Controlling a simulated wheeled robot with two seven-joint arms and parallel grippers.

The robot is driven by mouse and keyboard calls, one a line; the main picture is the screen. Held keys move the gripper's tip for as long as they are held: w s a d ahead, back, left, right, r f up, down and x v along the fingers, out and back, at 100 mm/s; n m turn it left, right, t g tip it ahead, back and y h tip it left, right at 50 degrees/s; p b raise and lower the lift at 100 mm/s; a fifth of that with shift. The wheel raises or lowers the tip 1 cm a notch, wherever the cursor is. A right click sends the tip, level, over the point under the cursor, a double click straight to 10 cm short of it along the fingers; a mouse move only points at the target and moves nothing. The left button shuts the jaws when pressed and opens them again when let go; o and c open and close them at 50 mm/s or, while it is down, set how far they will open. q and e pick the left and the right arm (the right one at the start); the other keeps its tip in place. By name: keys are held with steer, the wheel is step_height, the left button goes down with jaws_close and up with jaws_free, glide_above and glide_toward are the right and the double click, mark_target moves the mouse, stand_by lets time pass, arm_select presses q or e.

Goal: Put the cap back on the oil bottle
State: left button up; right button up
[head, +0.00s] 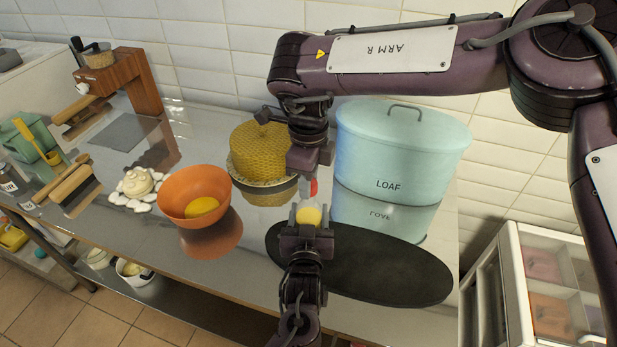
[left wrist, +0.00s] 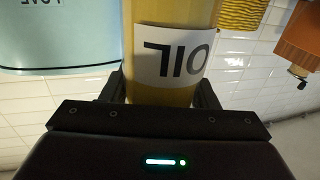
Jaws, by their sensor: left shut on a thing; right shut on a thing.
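The oil bottle (head: 309,214) shows as a small yellow body above my left gripper (head: 306,236). In the left wrist view the bottle (left wrist: 172,96) fills the middle, with a white OIL label turned upside down in the picture, and my left gripper is shut on it. My right gripper (head: 309,170) is above the bottle, shut on the red cap (head: 314,187). The cap is largely hidden by the fingers. It appears close over the bottle's top; I cannot tell whether they touch.
A light blue LOAF bin (head: 400,150) stands behind and right. A dark oval board (head: 400,275) lies under my left arm. An orange bowl (head: 175,190) and a yellow woven-looking dome (head: 258,150) stand left. A white drawer unit (head: 512,270) is at right.

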steer(key=shift+f, duration=0.5)
